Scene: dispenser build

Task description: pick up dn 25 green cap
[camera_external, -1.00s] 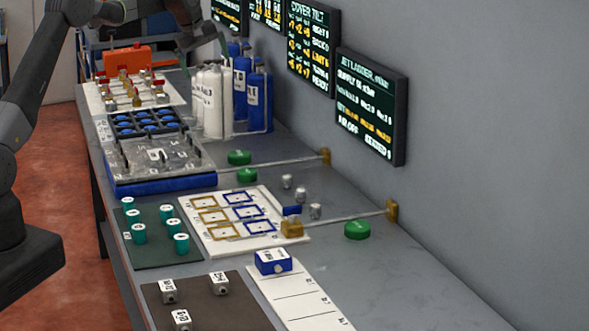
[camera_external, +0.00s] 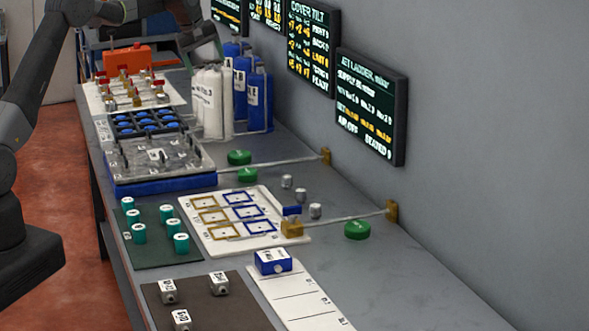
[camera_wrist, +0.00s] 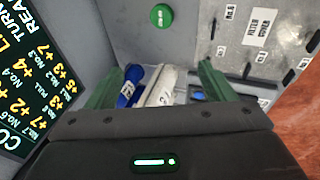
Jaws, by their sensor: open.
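Three round green caps lie on the grey bench in the external view. Two sit close together near the bottles, a farther one (camera_external: 239,157) and a nearer one (camera_external: 247,174). The third (camera_external: 357,229) lies farther right, by a brass fitting. I cannot read which one is DN 25. One green cap (camera_wrist: 161,15) shows at the top of the wrist view, beyond my fingers. My gripper (camera_wrist: 165,80) is open, with no cap between its fingers. In the external view my gripper (camera_external: 203,42) is high at the back, near the bottles and away from the caps.
White bottles (camera_external: 207,103) and blue bottles (camera_external: 258,100) stand below my gripper; they show between its fingers in the wrist view. Wall screens (camera_external: 371,105) line the right. Bare bench lies around the caps.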

